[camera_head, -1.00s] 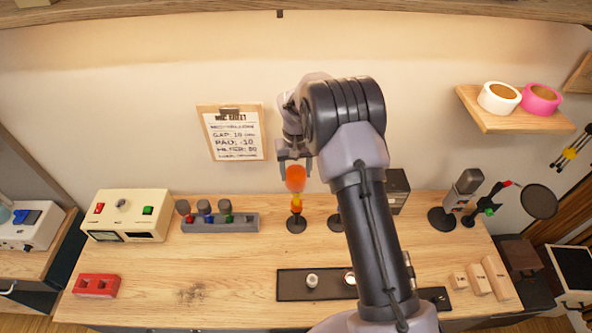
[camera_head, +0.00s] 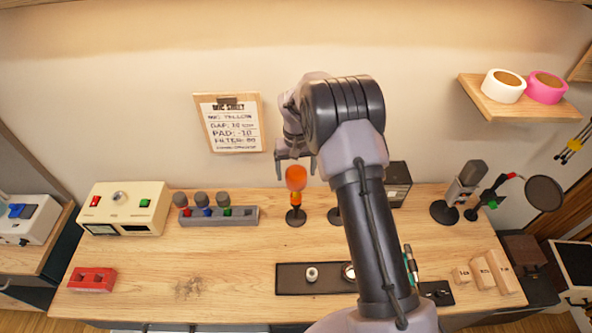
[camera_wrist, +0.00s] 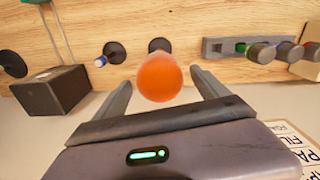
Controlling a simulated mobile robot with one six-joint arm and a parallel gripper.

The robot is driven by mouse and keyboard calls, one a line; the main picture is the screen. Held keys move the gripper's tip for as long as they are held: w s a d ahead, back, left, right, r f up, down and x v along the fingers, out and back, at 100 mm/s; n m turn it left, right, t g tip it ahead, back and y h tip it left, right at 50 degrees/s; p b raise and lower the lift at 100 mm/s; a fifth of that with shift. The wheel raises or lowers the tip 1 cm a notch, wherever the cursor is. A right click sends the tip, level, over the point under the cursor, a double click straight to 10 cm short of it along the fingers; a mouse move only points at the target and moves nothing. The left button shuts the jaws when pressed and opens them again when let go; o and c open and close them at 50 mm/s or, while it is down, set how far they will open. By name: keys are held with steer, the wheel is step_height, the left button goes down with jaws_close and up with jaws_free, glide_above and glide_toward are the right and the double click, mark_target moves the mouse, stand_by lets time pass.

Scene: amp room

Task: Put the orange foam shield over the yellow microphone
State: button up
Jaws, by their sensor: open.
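In the wrist view the shield (camera_wrist: 159,78) is between the open fingertips, with visible gaps on both sides. The shield hides the microphone's head there; only the dark base (camera_wrist: 159,45) shows behind it.
A second microphone base (camera_head: 334,216) stands close on the right, partly behind my arm; its blue-marked microphone (camera_wrist: 110,54) shows in the wrist view. A dark box (camera_head: 397,184) is further right. A clipboard (camera_head: 231,146) hangs on the wall. A dark tray (camera_head: 290,290) lies in front.

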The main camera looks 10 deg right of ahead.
step_height(320, 180, up, 18)
steer(key=shift+f, duration=0.25)
stand_by(0.4)
